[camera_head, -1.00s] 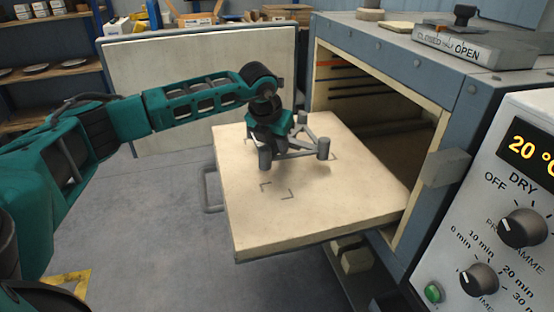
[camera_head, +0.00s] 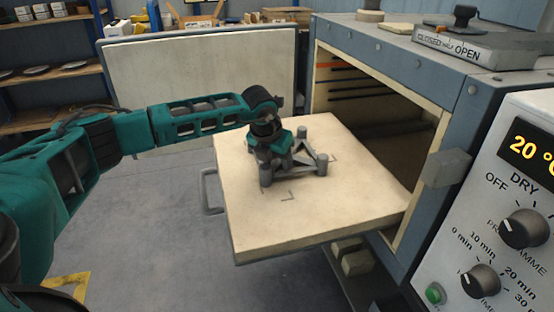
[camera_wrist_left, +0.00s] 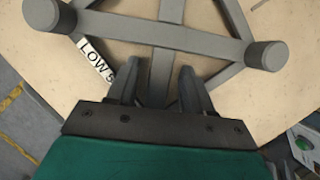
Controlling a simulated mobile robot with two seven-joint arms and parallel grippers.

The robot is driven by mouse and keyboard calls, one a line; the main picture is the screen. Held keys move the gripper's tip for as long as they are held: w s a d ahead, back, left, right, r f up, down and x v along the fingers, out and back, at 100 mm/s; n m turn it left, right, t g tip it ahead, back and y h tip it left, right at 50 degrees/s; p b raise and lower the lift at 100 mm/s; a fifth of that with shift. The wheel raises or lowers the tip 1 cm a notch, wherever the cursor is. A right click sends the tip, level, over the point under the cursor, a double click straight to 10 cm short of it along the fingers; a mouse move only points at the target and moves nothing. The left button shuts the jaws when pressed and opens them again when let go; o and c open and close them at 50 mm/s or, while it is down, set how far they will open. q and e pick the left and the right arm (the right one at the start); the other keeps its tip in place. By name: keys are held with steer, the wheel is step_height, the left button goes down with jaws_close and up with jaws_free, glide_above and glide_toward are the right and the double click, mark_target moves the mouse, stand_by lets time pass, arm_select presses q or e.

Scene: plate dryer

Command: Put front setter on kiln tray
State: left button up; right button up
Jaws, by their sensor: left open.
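The grey setter (camera_head: 308,160), a frame of crossed bars with round posts, stands upright on the pale kiln tray (camera_head: 290,225). Its posts appear to touch the tray surface, near dark corner marks. My left gripper (camera_head: 270,158) is right over the setter, with its fingers hidden in the head view. In the left wrist view, the gripper (camera_wrist_left: 158,80) is open, one finger on each side of a setter bar (camera_wrist_left: 162,70). A white label reading "LOW" shows beside the left finger. My right gripper is not in view.
The tray sticks out of the open kiln (camera_head: 375,125), whose wall is close on the right. A control panel (camera_head: 500,210) stands at the front right. A pale door panel (camera_head: 200,85) stands behind. The tray's front part is bare.

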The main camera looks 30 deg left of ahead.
arm_select(q)
steer(key=p+v, duration=0.1)
steer(key=v, duration=1.1)
steer(key=shift+w+r, duration=0.1)
